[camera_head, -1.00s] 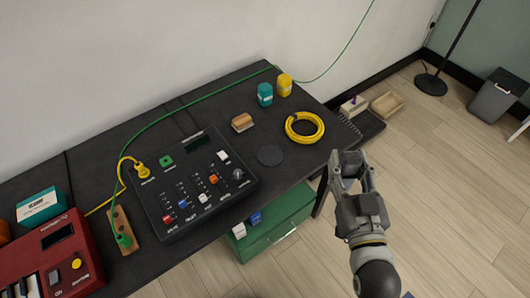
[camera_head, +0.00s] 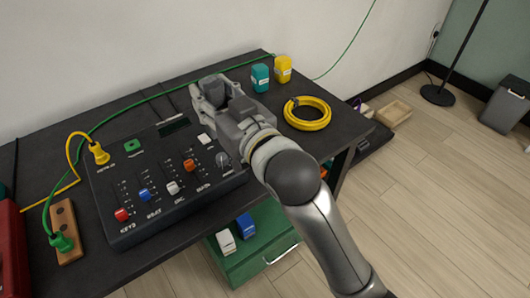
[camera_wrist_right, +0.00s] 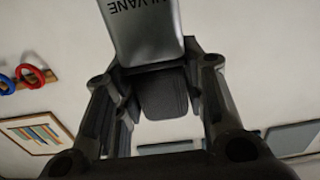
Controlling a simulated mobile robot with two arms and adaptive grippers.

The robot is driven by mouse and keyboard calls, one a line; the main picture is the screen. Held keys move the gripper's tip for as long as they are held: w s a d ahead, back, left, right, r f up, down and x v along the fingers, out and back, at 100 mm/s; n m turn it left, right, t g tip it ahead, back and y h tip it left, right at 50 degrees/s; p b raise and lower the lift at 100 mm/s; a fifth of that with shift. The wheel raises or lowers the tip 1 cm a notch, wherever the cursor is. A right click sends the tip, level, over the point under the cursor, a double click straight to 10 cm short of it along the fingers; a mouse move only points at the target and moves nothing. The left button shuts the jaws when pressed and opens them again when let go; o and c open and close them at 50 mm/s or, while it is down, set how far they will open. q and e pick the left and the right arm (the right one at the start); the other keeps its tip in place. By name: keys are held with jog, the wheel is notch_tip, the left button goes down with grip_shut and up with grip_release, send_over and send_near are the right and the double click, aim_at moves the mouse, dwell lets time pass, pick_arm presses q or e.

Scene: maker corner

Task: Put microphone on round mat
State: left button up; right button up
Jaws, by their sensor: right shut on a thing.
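My right gripper (camera_head: 222,98) is above the back part of the black table, over the far edge of the mixer. It is shut on the microphone. In the right wrist view, the microphone (camera_wrist_right: 150,35) shows as a grey body with upside-down lettering, held at the fingers of the right gripper (camera_wrist_right: 158,75). In the head view, the gripper mostly hides the microphone. The round mat is hidden behind my right gripper and forearm. My left gripper is not in view.
The black mixer (camera_head: 155,185) with coloured sliders lies left of the gripper. A green cable (camera_head: 130,103) runs along the table's back.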

jog(key=shift+w+f, duration=0.2)
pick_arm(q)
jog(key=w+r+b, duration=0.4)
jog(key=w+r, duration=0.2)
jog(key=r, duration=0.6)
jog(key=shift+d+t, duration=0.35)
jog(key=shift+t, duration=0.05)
pick_arm(e)
jog(key=shift+w+d+f, duration=1.55)
jog(key=shift+w+f, duration=0.1)
jog(key=shift+f, duration=0.45)
jog(key=shift+w+d+f, duration=1.55)
jog(key=shift+w+f, duration=0.05)
jog(key=shift+f, duration=0.45)
jog(key=shift+w+d+f, duration=1.55)
jog(key=shift+w+f, duration=0.1)
jog(key=shift+f, duration=0.45)
jog(key=shift+f, duration=0.15)
jog(key=o, duration=1.3)
